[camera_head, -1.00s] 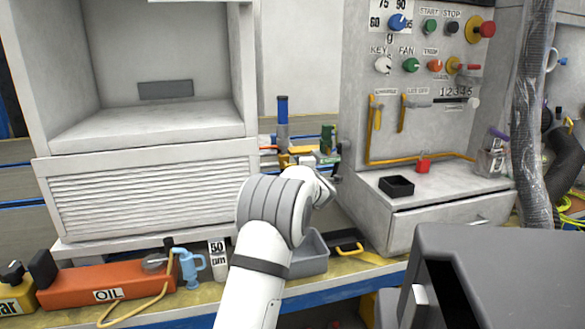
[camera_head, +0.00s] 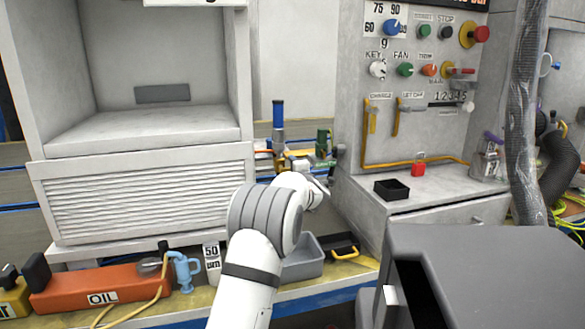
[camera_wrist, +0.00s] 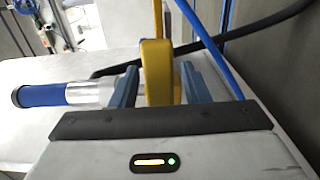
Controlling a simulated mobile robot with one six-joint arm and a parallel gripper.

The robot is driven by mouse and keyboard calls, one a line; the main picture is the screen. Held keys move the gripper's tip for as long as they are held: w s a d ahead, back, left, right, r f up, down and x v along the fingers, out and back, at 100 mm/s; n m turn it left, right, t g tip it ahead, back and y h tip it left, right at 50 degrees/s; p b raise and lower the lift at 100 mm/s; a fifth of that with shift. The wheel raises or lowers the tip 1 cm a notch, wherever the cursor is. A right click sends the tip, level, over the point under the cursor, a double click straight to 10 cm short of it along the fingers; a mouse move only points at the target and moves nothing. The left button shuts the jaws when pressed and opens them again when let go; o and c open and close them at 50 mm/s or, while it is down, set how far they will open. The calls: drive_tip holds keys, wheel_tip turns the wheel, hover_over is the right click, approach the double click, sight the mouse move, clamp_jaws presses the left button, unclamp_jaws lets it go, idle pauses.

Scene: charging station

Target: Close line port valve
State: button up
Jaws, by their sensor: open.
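A yellow valve lever (camera_wrist: 157,70) stands upright between the blue-grey fingers of my gripper (camera_wrist: 160,78) in the wrist view. The fingers are open on either side of it; I cannot tell whether either one touches it. A blue-capped metal cylinder (camera_wrist: 45,95) lies left of the lever in that view. In the head view the blue-topped upright cylinder (camera_head: 278,118) and small fittings stand at the back of the bench, just beyond my wrist. My own arm hides the gripper and most of the valve there.
A grey cabinet (camera_head: 145,200) stands at left, and a control panel (camera_head: 425,110) at right. A black tray (camera_head: 391,189) sits on the drawer unit. An orange oil can (camera_head: 100,290) and a grey bin (camera_head: 303,262) lie in front. A blue hose (camera_wrist: 210,45) and a dark hose pass near the gripper.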

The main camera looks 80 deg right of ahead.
drive_tip(key=p+v, duration=0.1)
drive_tip(key=v, duration=0.6)
drive_tip(key=shift+a, duration=0.35)
drive_tip(key=shift+s, duration=0.1)
